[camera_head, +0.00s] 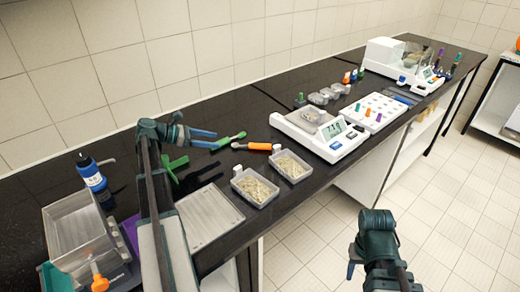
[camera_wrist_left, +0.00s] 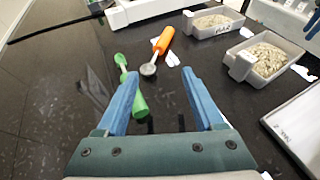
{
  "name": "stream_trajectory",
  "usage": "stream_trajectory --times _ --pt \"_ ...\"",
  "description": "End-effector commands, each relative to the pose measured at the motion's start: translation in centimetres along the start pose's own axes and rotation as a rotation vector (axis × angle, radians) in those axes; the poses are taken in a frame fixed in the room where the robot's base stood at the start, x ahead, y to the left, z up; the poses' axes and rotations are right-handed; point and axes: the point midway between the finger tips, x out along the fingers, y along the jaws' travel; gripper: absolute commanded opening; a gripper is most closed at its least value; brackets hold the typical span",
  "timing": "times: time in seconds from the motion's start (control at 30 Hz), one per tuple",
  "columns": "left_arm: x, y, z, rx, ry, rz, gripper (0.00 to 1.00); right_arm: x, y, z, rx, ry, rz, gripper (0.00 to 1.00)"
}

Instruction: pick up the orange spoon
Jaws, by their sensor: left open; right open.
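The orange spoon (camera_head: 259,146) lies on the black bench, its bowl end toward my left gripper. In the left wrist view, its orange handle (camera_wrist_left: 163,40) points away and its metal bowl lies nearer. My left gripper (camera_head: 214,139) is open and empty above the bench, to the left of the spoon. In the left wrist view, the spoon is beyond and apart from the open fingers (camera_wrist_left: 158,74). My right gripper (camera_head: 354,262) is low, in front of the bench, with its fingers partly hidden.
A green spoon (camera_wrist_left: 122,64) lies left of the orange spoon, its thick end near my left finger. Two trays of grain, the nearer tray (camera_head: 254,187) and the farther tray (camera_head: 291,166), stand right of it. A white scale (camera_head: 318,132) stands behind.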

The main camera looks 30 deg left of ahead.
Motion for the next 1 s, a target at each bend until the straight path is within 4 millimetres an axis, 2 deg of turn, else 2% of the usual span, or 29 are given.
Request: stream_trajectory --times 0.17,0.5,0.63,0.87,1.0 --pt "1.3 -0.1 -0.2 0.001 0.0 -0.002 0.69 0.7 -0.1 0.0 0.0 0.0 0.0 0.5" --pt "7.3 0.0 -0.2 0.001 0.0 -0.002 0.69 3.0 -0.3 -0.2 0.0 0.0 0.0 0.5" --pt "8.4 0.0 -0.1 0.0 0.0 -0.001 0.69 3.3 -0.3 -0.2 0.0 0.0 0.0 0.5" --pt "8.7 0.0 0.0 0.0 0.0 0.0 0.69 3.3 -0.3 -0.2 0.0 0.0 0.0 0.5" --pt "9.5 0.1 -0.3 0.0 0.0 -0.001 0.69 3.9 -0.4 -0.2 0.0 0.0 0.0 0.5"
